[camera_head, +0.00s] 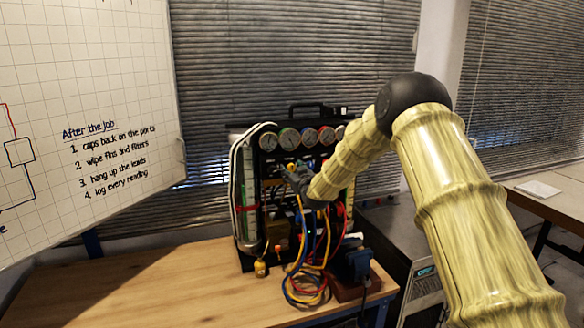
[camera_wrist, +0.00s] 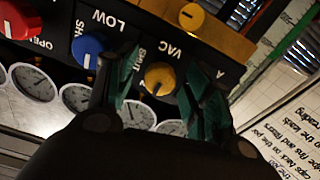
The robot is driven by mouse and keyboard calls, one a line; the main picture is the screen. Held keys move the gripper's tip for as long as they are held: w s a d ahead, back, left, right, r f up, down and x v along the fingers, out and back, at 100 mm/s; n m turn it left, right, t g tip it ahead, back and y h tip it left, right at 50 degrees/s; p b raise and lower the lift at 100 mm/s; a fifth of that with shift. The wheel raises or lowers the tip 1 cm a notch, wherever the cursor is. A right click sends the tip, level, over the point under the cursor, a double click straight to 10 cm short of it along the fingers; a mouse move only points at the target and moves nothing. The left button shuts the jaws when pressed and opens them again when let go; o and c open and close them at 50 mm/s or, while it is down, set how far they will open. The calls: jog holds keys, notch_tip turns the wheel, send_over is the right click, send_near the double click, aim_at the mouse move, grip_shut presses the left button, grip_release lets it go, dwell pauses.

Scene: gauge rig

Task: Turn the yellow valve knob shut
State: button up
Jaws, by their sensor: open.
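A round yellow knob (camera_wrist: 160,78) with a pointer mark sits on the dark rig panel in the wrist view. My gripper (camera_wrist: 163,88) is open, its green-padded fingers on either side of this knob. I cannot tell whether they touch it. Another yellow knob (camera_wrist: 191,16) is on a yellow block beyond it. "VAC" is printed near the closer knob, with another label partly hidden by a finger. In the head view my gripper (camera_head: 293,176) is at the front of the gauge rig (camera_head: 243,262), where it and my arm hide the knobs.
A blue knob (camera_wrist: 88,48) and a red knob (camera_wrist: 18,18) are to the left on the panel, with a row of gauges (camera_wrist: 33,82) below. Coloured hoses (camera_head: 303,290) hang in front of the rig onto the wooden table (camera_head: 150,290). The table's left part is clear.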

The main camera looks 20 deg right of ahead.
jog(key=shift+w, duration=0.5)
jog(key=shift+c, duration=0.3)
jog(key=c, duration=1)
jog(key=shift+o, duration=0.3)
